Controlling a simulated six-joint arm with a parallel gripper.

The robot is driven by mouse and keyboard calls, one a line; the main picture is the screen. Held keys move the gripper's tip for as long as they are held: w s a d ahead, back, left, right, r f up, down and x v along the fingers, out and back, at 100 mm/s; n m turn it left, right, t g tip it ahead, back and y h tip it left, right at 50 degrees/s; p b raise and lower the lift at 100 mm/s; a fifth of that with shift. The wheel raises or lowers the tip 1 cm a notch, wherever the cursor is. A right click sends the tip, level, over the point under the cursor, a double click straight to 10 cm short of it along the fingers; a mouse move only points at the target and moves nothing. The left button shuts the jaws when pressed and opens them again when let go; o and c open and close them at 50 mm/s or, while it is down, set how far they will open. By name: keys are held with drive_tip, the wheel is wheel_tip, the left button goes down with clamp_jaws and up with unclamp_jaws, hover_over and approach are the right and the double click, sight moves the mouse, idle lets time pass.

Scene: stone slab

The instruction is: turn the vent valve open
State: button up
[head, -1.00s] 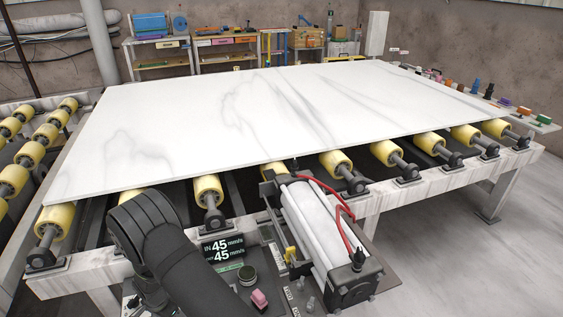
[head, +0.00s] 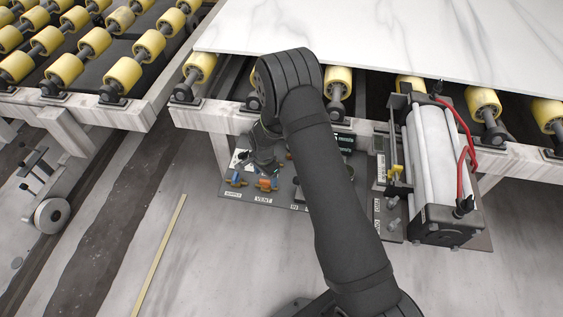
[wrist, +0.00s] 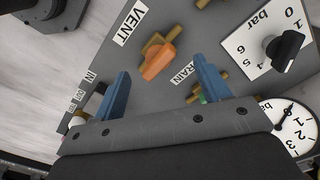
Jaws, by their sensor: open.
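The vent valve (wrist: 158,60) has an orange handle on a brass body, beside the VENT label (wrist: 130,22) in the wrist view. In the head view the vent valve (head: 266,184) is on the front of the grey panel, above its label. My gripper (wrist: 162,67) is open, with its two blue fingers apart. The orange handle shows in the gap between the fingertips, nearer the left one; I cannot tell how far below them it lies. No contact shows. In the head view my gripper is largely hidden by my arm.
A DRAIN valve (wrist: 203,97) with some green showing is close by the right finger. A pressure knob (wrist: 284,48) and a dial gauge (wrist: 292,125) stand to the right. A blue-handled valve (head: 236,180) is left of the vent valve. The stone slab (head: 430,40) lies on rollers behind.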

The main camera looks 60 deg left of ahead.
sight(266, 180)
wheel_tip(266, 180, up, 15)
drive_tip(key=n, duration=0.8)
wheel_tip(266, 180, down, 17)
drive_tip(key=shift+d, duration=0.1)
drive_tip(key=shift+c, duration=0.2)
drive_tip(key=c, duration=0.9)
